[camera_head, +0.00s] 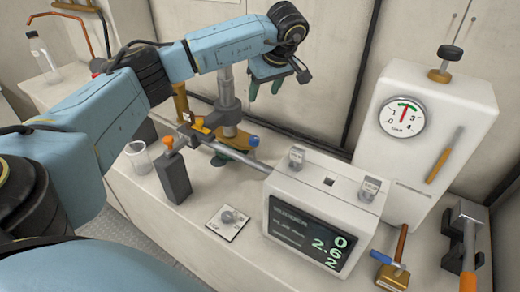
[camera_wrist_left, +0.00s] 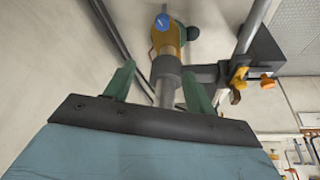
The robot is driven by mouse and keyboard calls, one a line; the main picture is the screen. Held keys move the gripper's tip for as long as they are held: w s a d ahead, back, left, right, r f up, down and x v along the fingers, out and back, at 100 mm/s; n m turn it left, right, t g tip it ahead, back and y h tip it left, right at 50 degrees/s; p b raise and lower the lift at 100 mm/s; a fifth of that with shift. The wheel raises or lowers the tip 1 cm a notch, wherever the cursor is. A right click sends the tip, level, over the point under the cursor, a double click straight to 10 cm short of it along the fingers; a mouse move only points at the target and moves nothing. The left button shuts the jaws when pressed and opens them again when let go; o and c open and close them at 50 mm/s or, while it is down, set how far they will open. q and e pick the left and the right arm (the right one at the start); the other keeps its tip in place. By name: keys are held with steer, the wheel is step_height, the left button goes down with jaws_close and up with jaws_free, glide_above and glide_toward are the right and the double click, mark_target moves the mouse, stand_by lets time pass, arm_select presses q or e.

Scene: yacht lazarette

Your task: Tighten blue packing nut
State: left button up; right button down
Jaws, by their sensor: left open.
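My left gripper (camera_head: 265,90) is open, its green fingers hanging above the bench beside an upright grey post (camera_head: 228,92). In the left wrist view, the open fingers (camera_wrist_left: 158,68) flank the grey post (camera_wrist_left: 166,75) in the picture; I cannot tell whether they touch it. Beyond the post is a yellow-brown body (camera_wrist_left: 167,38) with a round blue piece (camera_wrist_left: 162,21), which may be the blue packing nut. In the head view, a small blue spot (camera_head: 254,141) shows on a yellow part by the post's foot. My right gripper is not in view.
A white box with a display (camera_head: 315,235) stands front centre. A dark block (camera_head: 174,180) and a clear beaker (camera_head: 139,158) stand left. A white gauge cabinet (camera_head: 425,140), a brass block (camera_head: 393,277) with a blue handle and a grey vise-like tool (camera_head: 466,235) are right. A grey rod crosses the middle.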

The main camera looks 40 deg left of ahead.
arm_select(q)
step_height(320, 180, down, 6)
steer(key=b, duration=0.4)
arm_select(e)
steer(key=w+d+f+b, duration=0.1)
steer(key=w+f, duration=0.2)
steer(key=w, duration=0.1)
arm_select(q)
steer(key=b, duration=0.3)
glide_toward(254, 138)
steer(key=x, duration=0.7)
steer(key=shift+s+d+f, duration=0.1)
steer(key=shift+f, duration=0.15)
steer(key=shift+a+f, duration=0.25)
steer(key=shift+f, duration=0.35)
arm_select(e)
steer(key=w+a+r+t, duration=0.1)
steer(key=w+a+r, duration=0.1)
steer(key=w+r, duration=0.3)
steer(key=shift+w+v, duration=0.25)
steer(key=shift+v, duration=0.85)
arm_select(q)
steer(key=shift+c, duration=0.3)
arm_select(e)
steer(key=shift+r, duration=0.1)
arm_select(q)
steer(key=c, duration=0.9)
